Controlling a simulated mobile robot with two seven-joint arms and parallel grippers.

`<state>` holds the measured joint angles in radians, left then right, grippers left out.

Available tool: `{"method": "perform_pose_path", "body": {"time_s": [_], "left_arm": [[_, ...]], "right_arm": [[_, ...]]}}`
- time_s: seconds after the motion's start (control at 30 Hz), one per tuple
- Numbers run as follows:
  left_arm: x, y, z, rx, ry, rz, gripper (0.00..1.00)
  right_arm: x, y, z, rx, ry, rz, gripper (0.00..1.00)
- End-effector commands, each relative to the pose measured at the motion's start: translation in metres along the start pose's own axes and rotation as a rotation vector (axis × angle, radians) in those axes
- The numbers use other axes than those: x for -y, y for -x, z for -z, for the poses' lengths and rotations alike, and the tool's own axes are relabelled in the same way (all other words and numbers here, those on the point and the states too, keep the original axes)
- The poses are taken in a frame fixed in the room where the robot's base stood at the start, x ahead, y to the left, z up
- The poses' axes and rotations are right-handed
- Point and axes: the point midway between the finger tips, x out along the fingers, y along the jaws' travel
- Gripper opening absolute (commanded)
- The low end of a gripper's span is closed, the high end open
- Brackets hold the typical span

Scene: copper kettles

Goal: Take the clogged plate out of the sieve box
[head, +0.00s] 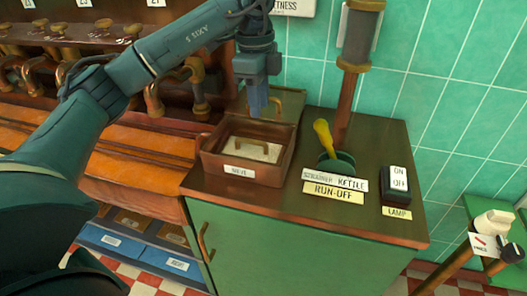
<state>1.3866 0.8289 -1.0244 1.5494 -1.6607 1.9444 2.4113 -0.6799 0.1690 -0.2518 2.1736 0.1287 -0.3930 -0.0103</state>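The sieve box (209,163) is a square brown box with a "SIEVE" label, standing on the left part of the green cabinet's top. Inside it lies a pale, speckled plate (262,154) with a small brass handle across it. My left gripper (258,114) points down just above the back part of the box, apart from the plate's handle. Its fingers look close together from this angle, and the gap between them cannot be made out. My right gripper is not in view.
A brown panel with a brass handle (292,104) is behind the box. Free cabinet top (290,205) lies in front of the labels.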

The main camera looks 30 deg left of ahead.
Motion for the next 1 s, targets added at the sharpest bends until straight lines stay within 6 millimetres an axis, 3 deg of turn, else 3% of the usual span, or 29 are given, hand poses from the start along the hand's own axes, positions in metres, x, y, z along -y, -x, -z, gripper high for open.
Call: {"method": "perform_pose_path", "body": {"time_s": [0.17,0.5,0.77,1.0], "left_arm": [[0.003,0.004,-0.018,0.061,0.079,0.019,0.32],[0.003,-0.056,-0.021,0.058,0.075,0.016,0.32],[0.003,-0.076,-0.024,0.058,0.074,0.017,0.32],[0.003,-0.110,-0.031,0.058,0.073,0.016,0.32]], "right_arm": [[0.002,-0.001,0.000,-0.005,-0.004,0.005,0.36],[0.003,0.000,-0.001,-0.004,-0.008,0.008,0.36],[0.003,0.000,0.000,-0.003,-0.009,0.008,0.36],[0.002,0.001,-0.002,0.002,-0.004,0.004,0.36]]}}
